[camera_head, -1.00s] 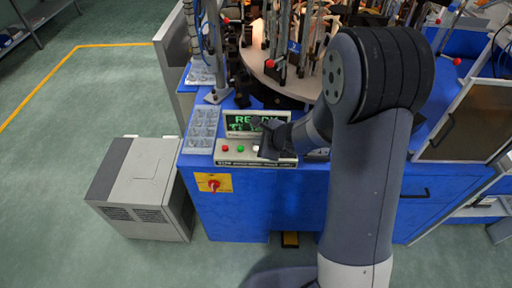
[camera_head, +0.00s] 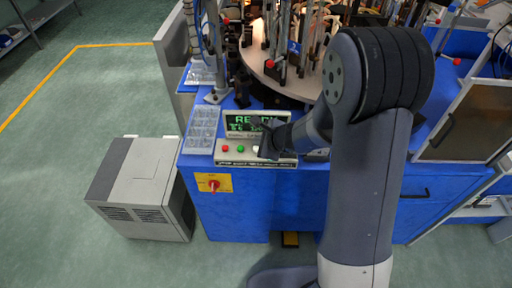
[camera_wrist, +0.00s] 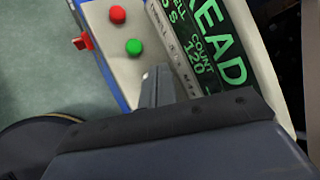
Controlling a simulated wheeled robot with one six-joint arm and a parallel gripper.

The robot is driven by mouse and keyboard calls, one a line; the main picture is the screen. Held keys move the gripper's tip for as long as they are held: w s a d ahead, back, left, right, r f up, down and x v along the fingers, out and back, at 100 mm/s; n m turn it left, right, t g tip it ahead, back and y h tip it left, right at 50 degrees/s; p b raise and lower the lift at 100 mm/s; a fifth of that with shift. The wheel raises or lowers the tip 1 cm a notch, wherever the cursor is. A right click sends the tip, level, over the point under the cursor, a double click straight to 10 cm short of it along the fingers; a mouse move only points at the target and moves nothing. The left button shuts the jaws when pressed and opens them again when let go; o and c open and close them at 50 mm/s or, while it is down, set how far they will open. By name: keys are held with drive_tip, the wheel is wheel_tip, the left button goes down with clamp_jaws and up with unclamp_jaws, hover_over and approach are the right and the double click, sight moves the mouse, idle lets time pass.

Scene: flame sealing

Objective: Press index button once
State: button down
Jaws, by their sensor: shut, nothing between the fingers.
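The control box (camera_head: 228,158) sits on the front edge of the blue machine. It carries a red button (camera_head: 225,148) and a green button (camera_head: 240,149); the wrist view also shows the red (camera_wrist: 117,14) and green (camera_wrist: 134,47) ones. A pale button (camera_head: 256,149) shows partly beside my gripper (camera_head: 264,152). My gripper is shut and empty, its tips low over the box, right of the green button. The wrist view shows the shut fingers (camera_wrist: 155,84) hiding the surface beneath; contact cannot be told. No index label is readable.
A lit green display (camera_head: 240,121) stands behind the buttons, partly covered by my gripper; the wrist view shows a count of 120. A round turntable (camera_head: 262,75) with fixtures lies behind. A red rotary switch (camera_head: 213,184) is on the front panel.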

drive_tip(key=shift+f, duration=0.2)
drive_tip(key=shift+f+b, duration=0.25)
drive_tip(key=shift+b, duration=0.45)
drive_tip(key=shift+f+b, duration=0.5)
drive_tip(key=shift+b, duration=0.1)
idle(0.5)
drive_tip(key=shift+r, duration=0.1)
drive_tip(key=shift+r+p, duration=0.75)
drive_tip(key=shift+r, duration=0.25)
wheel_tip(320, 180, up, 5)
drive_tip(key=p, duration=0.4)
drive_tip(key=shift+f, duration=0.25)
idle(0.7)
